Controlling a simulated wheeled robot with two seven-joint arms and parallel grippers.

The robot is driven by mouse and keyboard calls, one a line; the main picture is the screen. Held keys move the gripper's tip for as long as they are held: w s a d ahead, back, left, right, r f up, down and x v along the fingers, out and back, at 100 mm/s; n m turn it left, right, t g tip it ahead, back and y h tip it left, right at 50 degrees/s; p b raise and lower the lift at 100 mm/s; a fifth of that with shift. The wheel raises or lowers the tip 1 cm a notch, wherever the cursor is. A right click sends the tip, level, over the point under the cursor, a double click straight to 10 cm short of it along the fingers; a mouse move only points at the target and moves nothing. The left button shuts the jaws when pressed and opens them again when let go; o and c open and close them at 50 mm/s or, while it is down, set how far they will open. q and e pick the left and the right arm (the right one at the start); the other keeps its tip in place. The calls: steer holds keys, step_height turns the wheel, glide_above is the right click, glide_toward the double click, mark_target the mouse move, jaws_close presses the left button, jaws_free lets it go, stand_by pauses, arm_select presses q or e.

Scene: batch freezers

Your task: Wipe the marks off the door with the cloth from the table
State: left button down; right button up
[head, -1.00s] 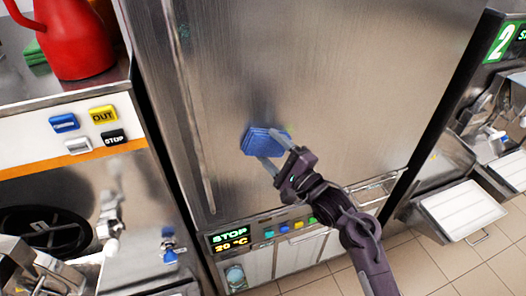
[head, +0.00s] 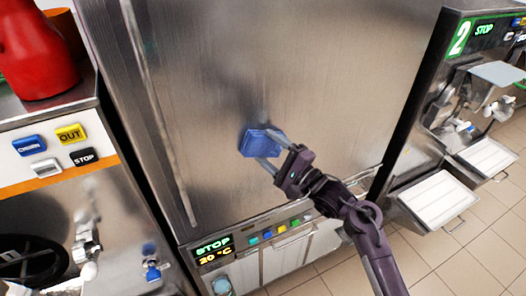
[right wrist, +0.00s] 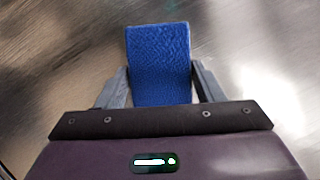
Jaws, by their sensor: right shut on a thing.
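The door (head: 300,70) is a tall brushed-steel panel in the middle of the head view. My right gripper (head: 264,147) is shut on the blue cloth (head: 254,143), a folded pad, in front of the lower part of the door. In the right wrist view the cloth (right wrist: 160,60) sits between the two fingers, with the door's blurred steel behind it. The cloth looks to be at or against the door; I cannot tell contact for sure. Dark and light streaks show on the steel, but I cannot tell marks from reflections. My left gripper is not in view.
Below the door is a control panel (head: 250,238) with a STOP display and coloured buttons. On the left, a red jug (head: 38,55) stands on a steel counter above a button panel. On the right is machine 2 with white trays (head: 438,198). Floor tiles show at lower right.

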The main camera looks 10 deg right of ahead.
steer(key=shift+w+d, duration=0.25)
steer(key=shift+d, duration=0.4)
steer(key=shift+w+d, duration=0.2)
steer(key=shift+d, duration=0.45)
steer(key=shift+s+a, duration=0.65)
steer(key=shift+a, duration=1.3)
steer(key=shift+s+a, duration=0.65)
steer(key=shift+a, duration=1.35)
steer(key=shift+s+a, duration=0.65)
steer(key=shift+a, duration=1.3)
steer(key=shift+d, duration=0.1)
steer(key=shift+s+d+f, duration=0.1)
steer(key=shift+s+d, duration=0.1)
steer(key=shift+s, duration=0.2)
steer(key=shift+s+d, duration=0.25)
steer(key=shift+s, duration=0.55)
steer(key=shift+s+d, duration=0.25)
steer(key=shift+s, duration=0.6)
steer(key=shift+s+d, duration=0.25)
steer(key=shift+s, duration=0.55)
steer(key=s, duration=0.1)
steer(key=s+d, duration=0.1)
steer(key=s, duration=0.1)
